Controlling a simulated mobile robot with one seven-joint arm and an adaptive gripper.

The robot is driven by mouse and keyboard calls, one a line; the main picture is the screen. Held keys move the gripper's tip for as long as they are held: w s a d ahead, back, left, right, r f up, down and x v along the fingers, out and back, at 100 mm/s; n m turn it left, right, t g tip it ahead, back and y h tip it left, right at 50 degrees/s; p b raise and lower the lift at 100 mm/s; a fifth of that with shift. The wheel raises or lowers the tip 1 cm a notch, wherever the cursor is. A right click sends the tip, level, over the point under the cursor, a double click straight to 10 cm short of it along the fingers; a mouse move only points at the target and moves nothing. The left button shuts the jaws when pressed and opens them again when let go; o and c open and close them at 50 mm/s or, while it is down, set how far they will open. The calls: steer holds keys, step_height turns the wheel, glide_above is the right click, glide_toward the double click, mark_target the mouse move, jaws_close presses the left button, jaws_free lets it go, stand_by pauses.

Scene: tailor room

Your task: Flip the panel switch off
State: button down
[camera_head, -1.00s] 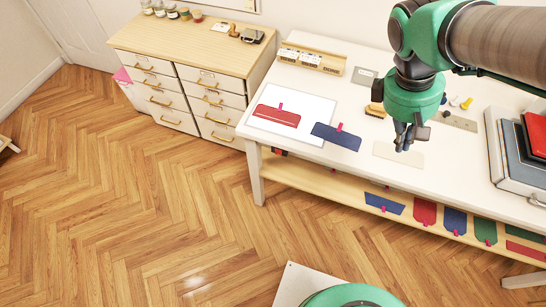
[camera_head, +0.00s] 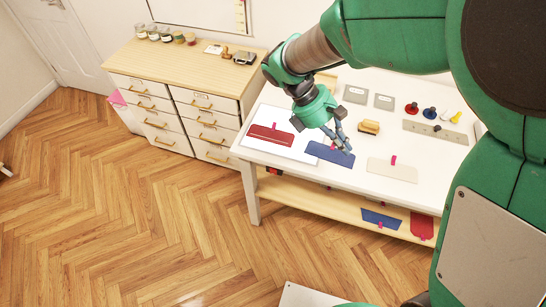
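Two small grey plates, a left one (camera_head: 355,94) and a right one (camera_head: 384,101), lie towards the back of the white table; each has a small pale mark in its middle. They may be switch panels, but I cannot make out a switch or its position. My gripper (camera_head: 346,144) points down over the blue fabric piece (camera_head: 322,153) near the table's front edge, in front of the grey plates. Its fingers overlap in this view, so I cannot tell whether they are open or shut. No object is visible between them.
On the white table (camera_head: 278,171) are a red piece (camera_head: 269,136), a cream piece (camera_head: 393,171), a brush-like block (camera_head: 369,127) and a grey strip (camera_head: 425,131) near coloured knobs. A drawer cabinet (camera_head: 196,68) stands left. My arm covers the right side.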

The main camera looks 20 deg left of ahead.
mark_target(273, 172)
steer(key=a+f+n+t+h, duration=0.5)
steer(key=a+f+n, duration=0.7)
steer(key=a+f, duration=0.5)
steer(key=s+a+f+n+t, duration=0.4)
steer(key=a+f+n, duration=0.1)
steer(key=f, duration=0.4)
steer(key=s+a+f+n+t, duration=0.4)
steer(key=s+a+f+n, duration=0.1)
steer(key=a+f, duration=0.3)
steer(key=shift+a+f+n+t+p, duration=0.3)
steer(key=shift+f+n+p, duration=0.05)
steer(key=shift+n, duration=0.45)
steer(key=shift+w+d, duration=0.1)
steer(key=w+a+x, duration=0.1)
steer(key=a+x, duration=0.1)
steer(key=x, duration=1)
steer(key=shift+w+d+r+b, duration=0.3)
steer(key=shift+w+r+b, duration=0.05)
steer(key=shift+w, duration=0.25)
